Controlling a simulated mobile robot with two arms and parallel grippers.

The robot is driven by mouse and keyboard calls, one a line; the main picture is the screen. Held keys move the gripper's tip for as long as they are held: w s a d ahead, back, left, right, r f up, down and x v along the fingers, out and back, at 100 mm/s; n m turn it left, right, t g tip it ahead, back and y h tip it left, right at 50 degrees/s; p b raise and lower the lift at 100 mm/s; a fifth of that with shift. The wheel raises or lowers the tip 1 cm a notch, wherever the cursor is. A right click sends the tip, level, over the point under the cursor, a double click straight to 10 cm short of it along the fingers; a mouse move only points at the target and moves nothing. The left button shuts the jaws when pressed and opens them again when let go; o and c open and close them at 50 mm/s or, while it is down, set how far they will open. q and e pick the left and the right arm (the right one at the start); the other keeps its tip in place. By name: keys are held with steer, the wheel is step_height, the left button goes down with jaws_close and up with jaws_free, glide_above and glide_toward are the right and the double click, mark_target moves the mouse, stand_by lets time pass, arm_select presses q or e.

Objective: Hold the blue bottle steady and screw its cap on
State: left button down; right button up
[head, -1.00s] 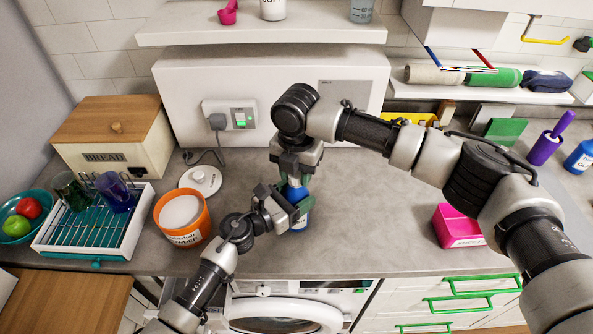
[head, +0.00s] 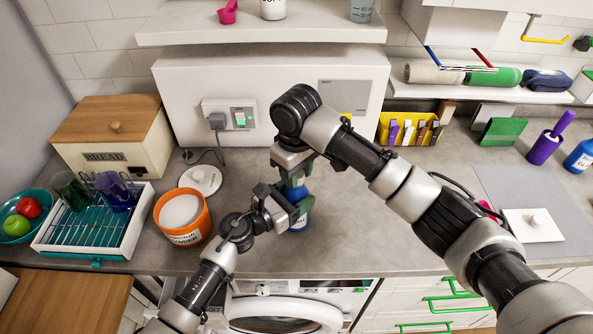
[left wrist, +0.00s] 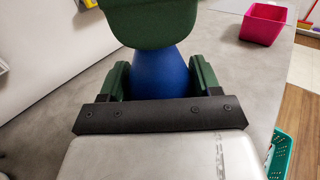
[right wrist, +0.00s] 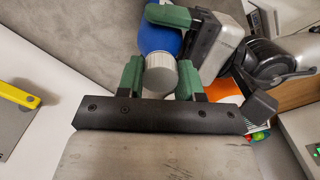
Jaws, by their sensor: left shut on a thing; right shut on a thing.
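The blue bottle (head: 299,221) stands upright on the grey counter near its front edge. My left gripper (head: 285,208) is shut around its body from the left; the left wrist view shows the blue bottle (left wrist: 160,75) between the green fingers. My right gripper (head: 294,180) points down from above the bottle. In the right wrist view the pale grey ribbed cap (right wrist: 160,75) sits between my right gripper's fingers, at the top of the blue bottle (right wrist: 158,38). I cannot tell how far it is screwed on. In the head view the cap is hidden by my right gripper.
An orange tub (head: 183,220) stands close to my left arm, with a round white lid (head: 200,179) behind it. A white dish rack (head: 60,240) is farther left. A yellow bin (head: 410,129) stands at the back right. A pink box (left wrist: 263,22) shows in the left wrist view.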

steer(key=m, duration=0.5)
steer(key=shift+m, duration=0.3)
steer(key=o, duration=1.1)
step_height(320, 180, up, 12)
arm_select(q)
steer(key=shift+c, duration=0.5)
jaws_free()
arm_select(e)
step_height(320, 180, up, 9)
